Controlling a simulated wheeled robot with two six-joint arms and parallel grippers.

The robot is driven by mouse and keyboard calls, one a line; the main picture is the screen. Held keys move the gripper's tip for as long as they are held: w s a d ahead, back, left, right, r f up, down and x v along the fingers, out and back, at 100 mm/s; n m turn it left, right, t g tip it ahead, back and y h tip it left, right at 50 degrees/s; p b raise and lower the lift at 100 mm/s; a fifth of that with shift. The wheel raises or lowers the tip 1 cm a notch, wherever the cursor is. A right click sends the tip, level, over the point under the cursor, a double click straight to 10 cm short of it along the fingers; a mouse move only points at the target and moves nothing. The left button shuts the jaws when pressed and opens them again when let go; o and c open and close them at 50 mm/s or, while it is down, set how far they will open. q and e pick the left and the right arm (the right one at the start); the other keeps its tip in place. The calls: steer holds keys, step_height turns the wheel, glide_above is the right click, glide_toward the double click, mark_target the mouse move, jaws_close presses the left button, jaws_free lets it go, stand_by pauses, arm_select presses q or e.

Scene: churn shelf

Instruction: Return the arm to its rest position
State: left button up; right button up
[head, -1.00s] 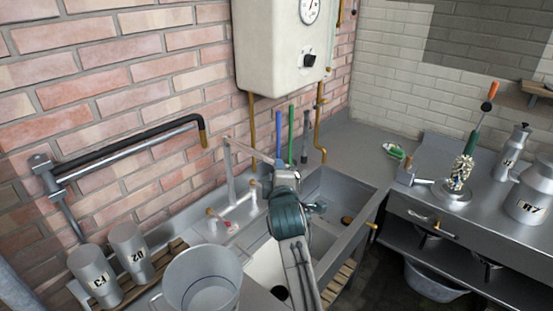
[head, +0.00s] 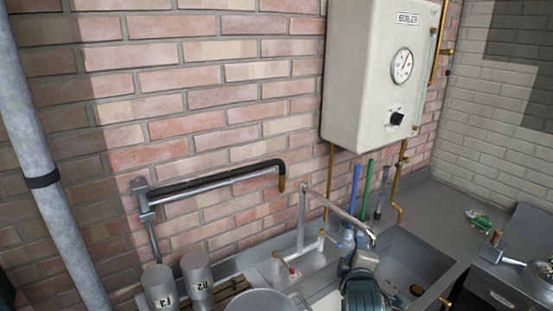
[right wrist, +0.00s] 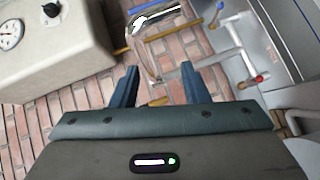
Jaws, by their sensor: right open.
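My right arm, with a dark teal wrist, reaches up from the bottom of the head view over the sink. My right gripper (right wrist: 160,86) is open in the right wrist view, its two blue-grey fingers apart with nothing between them but brick wall behind. In the head view the right gripper (head: 364,258) is at the sink, close to the end of the metal tap spout (head: 345,215); whether they touch I cannot tell. Its fingertips are hard to make out there. My left arm and left gripper do not show.
The white boiler (head: 375,80) hangs on the brick wall above the sink (head: 412,262). Blue and green handles (head: 367,188) stand behind the sink. Labelled metal canisters (head: 160,286) and a large pail (head: 268,301) stand at the lower left. A black-sleeved pipe (head: 225,180) juts from the wall.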

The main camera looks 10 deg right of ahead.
steer(key=s+d+f+m+g+y, duration=0.2)
steer(key=s+f+m+g, duration=0.3)
steer(key=s+f, duration=0.7)
steer(key=s+f+m+g+y, duration=0.1)
steer(key=s+f+m+g, duration=0.3)
steer(key=s, duration=0.7)
steer(key=s+f+m+g+y, duration=0.1)
steer(key=s+f+m+g, duration=0.3)
steer(key=s, duration=0.7)
steer(key=d+f+n+b, duration=0.1)
steer(key=d+f+b, duration=0.15)
steer(key=f, duration=1.55)
steer(key=d+f+b, duration=0.1)
steer(key=f+b, duration=0.3)
steer(key=f, duration=1.3)
steer(key=s+f+b, duration=0.2)
steer(key=s+f, duration=0.7)
steer(key=f, duration=0.4)
steer(key=s+d+f+b, duration=0.1)
steer(key=s+f+b, duration=0.2)
steer(key=s+f, duration=0.7)
step_height(320, 180, down, 3)
steer(key=shift+f+g, duration=0.1)
steer(key=shift+g, duration=0.3)
